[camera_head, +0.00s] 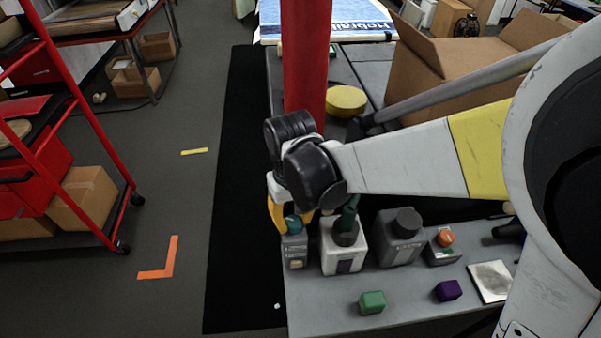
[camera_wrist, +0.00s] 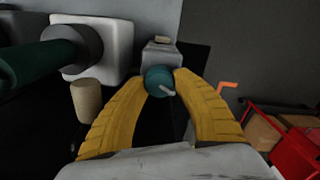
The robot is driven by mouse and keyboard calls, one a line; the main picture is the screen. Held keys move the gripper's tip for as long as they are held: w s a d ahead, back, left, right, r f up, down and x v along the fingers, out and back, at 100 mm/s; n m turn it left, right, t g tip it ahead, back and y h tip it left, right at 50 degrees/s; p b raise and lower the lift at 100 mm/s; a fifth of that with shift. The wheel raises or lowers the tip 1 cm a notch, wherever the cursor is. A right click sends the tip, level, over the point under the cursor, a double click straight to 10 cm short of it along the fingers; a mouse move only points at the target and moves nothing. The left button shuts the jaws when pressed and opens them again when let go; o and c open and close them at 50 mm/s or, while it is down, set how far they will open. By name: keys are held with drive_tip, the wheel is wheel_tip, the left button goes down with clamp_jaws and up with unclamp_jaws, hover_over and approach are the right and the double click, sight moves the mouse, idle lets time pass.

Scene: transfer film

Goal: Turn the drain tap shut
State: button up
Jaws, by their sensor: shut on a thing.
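The teal round knob of the drain tap (camera_wrist: 158,79) sits in front of a small grey box (camera_wrist: 160,54) in the wrist view, with a short pale pointer on it. My gripper (camera_wrist: 163,84) has its two yellow fingers on either side of the knob, shut on it. In the head view the knob (camera_head: 293,225) shows below my black wrist, with the grey box (camera_head: 295,250) under it. My gripper (camera_head: 290,221) is partly hidden there by the wrist. How far the tap is turned cannot be told.
Close on the right stands a white block (camera_head: 343,250) with a dark green handle (camera_head: 349,213), then a grey block (camera_head: 399,243) and an orange button (camera_head: 445,238). Green (camera_head: 372,302) and purple (camera_head: 448,291) blocks lie in front. A red post (camera_head: 306,60) rises behind my wrist.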

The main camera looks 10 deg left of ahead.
sight(293, 220)
drive_tip(key=n, duration=0.5)
drive_tip(key=shift+n, duration=0.3)
idle(0.4)
drive_tip(key=o, duration=1.2)
wheel_tip(293, 220, up, 12)
